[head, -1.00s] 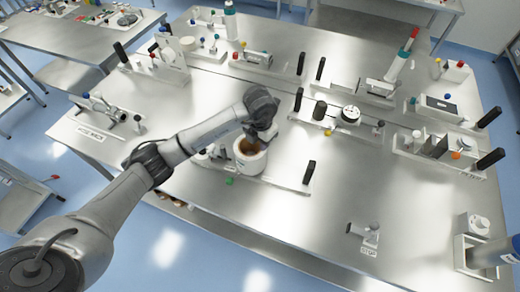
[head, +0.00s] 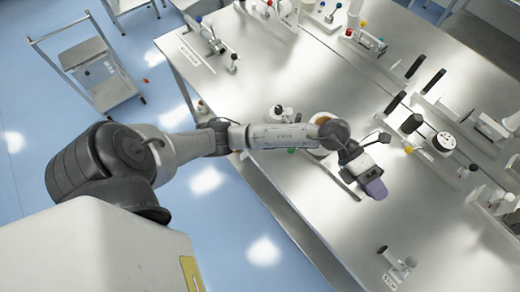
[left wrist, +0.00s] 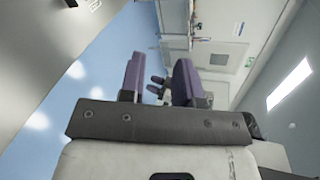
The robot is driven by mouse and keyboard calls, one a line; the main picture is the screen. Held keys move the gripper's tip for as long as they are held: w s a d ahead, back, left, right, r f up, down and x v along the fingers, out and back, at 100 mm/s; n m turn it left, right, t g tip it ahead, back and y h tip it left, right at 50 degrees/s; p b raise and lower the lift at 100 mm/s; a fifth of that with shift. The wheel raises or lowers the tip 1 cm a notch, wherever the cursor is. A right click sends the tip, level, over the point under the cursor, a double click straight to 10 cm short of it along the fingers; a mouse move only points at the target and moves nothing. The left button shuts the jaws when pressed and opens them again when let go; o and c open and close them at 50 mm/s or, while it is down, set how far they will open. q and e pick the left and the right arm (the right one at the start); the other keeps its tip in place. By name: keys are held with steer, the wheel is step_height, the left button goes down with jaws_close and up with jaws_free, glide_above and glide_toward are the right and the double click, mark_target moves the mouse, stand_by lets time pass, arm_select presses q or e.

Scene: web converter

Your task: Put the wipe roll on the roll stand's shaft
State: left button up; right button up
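My left gripper (head: 374,188), with purple fingers, is above the steel table in the head view, to the right of a round tan-and-white piece. That piece, probably the wipe roll (head: 320,152), is mostly hidden behind my left arm. In the left wrist view the two purple fingers (left wrist: 158,82) stand apart with nothing held between them. Small dark purple shapes show farther off through the gap; I cannot tell what they are. A labelled fixture with a horizontal rod (head: 208,42) stands at the table's upper left edge; I cannot tell whether it is the roll stand. My right gripper is out of view.
A round dial gauge (head: 444,142) and black-handled fixtures stand at the right. A small labelled bracket (head: 397,268) is near the bottom. A wheeled cart (head: 100,80) stands on the blue floor at upper left.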

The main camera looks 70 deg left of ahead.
arm_select(q)
steer(key=s+a+r+n+t, duration=0.1)
steer(key=a+r+n+t, duration=0.15)
steer(key=n+t, duration=0.5)
steer(key=s+a+r+n+t, duration=0.1)
steer(key=r+n+t, duration=0.3)
steer(key=n+t, duration=0.35)
steer(key=s+a+f+n+g+y, duration=0.2)
steer(key=s+a+f+n+y, duration=0.3)
steer(key=a+f+n+y, duration=0.85)
steer(key=s+d+f+n+g, duration=0.2)
steer(key=s+g, duration=0.4)
steer(key=s, duration=0.4)
steer(key=s+d+f+n+g, duration=0.1)
steer(key=s+f+n+g, duration=0.4)
steer(key=s, duration=0.5)
step_height(320, 180, down, 2)
steer(key=shift+d+g, duration=0.4)
steer(key=shift+g, duration=0.4)
